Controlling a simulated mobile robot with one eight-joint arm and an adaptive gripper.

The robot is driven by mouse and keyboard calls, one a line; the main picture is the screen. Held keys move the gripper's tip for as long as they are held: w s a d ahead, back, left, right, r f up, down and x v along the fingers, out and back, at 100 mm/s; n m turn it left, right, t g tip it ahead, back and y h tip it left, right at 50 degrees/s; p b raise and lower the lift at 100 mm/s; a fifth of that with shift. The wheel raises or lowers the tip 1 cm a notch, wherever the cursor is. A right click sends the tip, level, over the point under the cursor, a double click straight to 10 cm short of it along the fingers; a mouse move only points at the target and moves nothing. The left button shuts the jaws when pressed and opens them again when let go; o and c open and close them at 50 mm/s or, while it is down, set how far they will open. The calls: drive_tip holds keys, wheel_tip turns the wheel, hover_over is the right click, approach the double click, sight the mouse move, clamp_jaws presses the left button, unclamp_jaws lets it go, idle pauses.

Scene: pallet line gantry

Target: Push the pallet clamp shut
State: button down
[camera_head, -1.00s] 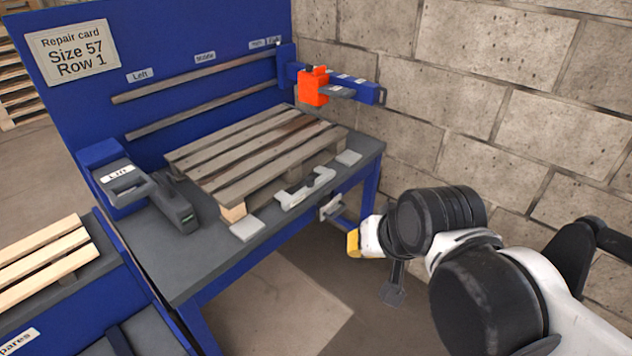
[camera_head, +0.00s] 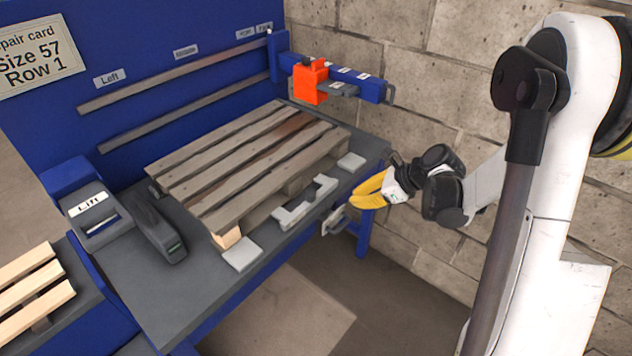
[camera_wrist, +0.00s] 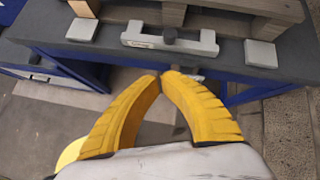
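The pallet clamp appears to be the light grey bracket (camera_head: 304,203) at the table's front edge, beside the pallet (camera_head: 250,165). Its dark middle part shows, but I cannot tell how far it is closed. The clamp spans the top middle of the wrist view (camera_wrist: 145,40). My gripper (camera_head: 356,199) has yellow fingers and is just off the table's front right edge, to the right of the clamp in the head view. In the wrist view its fingertips (camera_wrist: 161,76) meet with nothing visible between them, apart from the clamp.
A small grey fitting (camera_head: 334,221) hangs below the table's front edge, close to my fingers. Pale pads (camera_head: 242,254) flank the clamp. A blue arm with an orange block (camera_head: 310,82) juts out at the back right. A block wall (camera_head: 440,100) stands behind my arm.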

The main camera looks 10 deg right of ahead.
drive_tip(key=shift+w+d+f+m, duration=0.6)
drive_tip(key=shift+w+f+m, duration=0.25)
drive_tip(key=shift+f+m, duration=0.1)
drive_tip(key=b, duration=0.5)
approach(314, 202)
drive_tip(key=shift+x, duration=3.2)
drive_tip(key=shift+d+f, duration=0.1)
